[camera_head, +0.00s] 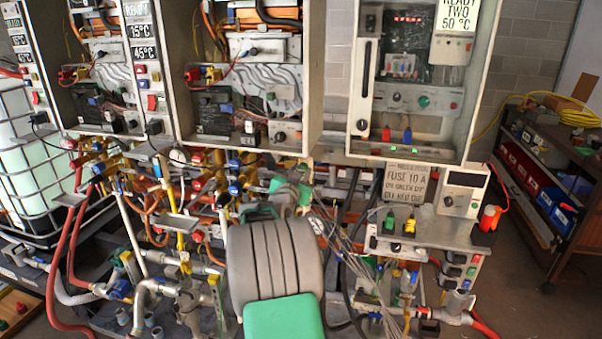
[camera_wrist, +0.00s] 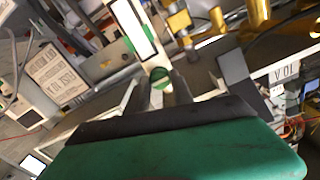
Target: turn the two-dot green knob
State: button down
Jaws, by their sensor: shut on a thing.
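A round green knob (camera_wrist: 160,76) shows in the wrist view, between the fingertips of my gripper (camera_wrist: 161,87). The two dark fingers are shut on its sides. The knob sits beside a long white-faced strip and near brass pipe fittings. Its face is small and partly hidden, so I cannot make out dots on it. In the head view my arm covers the fingers and the knob.
Open heater cabinets (camera_head: 245,75) hang above the pipes. A sign about a fuse and a green dot (camera_head: 405,183) stands right of my arm, over a small panel. Loose grey cables (camera_head: 350,245) hang close by. A wire-caged tank (camera_head: 25,180) is at left, a shelf cart (camera_head: 545,180) at right.

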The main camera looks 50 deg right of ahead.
jog(key=shift+f+n+b, duration=0.1)
jog(key=shift+n+b, duration=0.4)
jog(key=shift+b, duration=0.2)
jog(key=n+b, duration=0.2)
jog(key=b, duration=0.1)
jog(key=shift+f+n, duration=0.1)
jog(key=shift+n, duration=0.3)
jog(key=n+b, duration=0.3)
jog(key=n, duration=0.2)
jog(key=shift+r, duration=0.2)
jog(key=c, duration=1.1)
grip_release()
jog(key=b+v, duration=0.2)
jog(key=v, duration=0.5)
jog(key=shift+a, duration=0.4)
